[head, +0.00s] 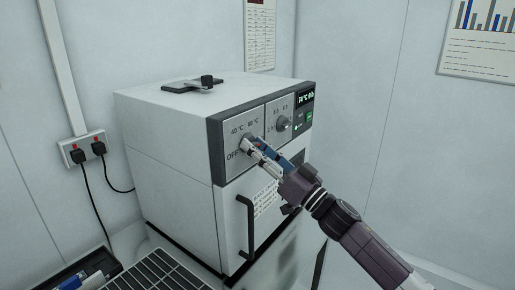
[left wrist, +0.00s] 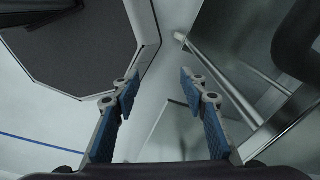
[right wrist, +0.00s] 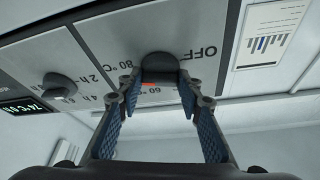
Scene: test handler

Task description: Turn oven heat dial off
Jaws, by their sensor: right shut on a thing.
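The oven (head: 180,185) is a white box with a dark-framed control panel. Its heat dial is a dark knob (right wrist: 157,66), with OFF, 60 and 80 °C labels around it in the right wrist view. A small red mark shows at the knob's edge near the 60 label. My right gripper (head: 254,148) reaches the dial from the right and hides most of it in the head view. In the right wrist view my right gripper (right wrist: 158,88) has its fingertips on both sides of the knob, shut on it. My left gripper (left wrist: 159,82) is open and empty, away from the oven panel.
A second knob (head: 283,123), the timer dial, and a lit display (head: 305,97) sit right of the heat dial. A vertical door handle (head: 247,228) juts out below. A wall socket (head: 83,148) with cords is at left.

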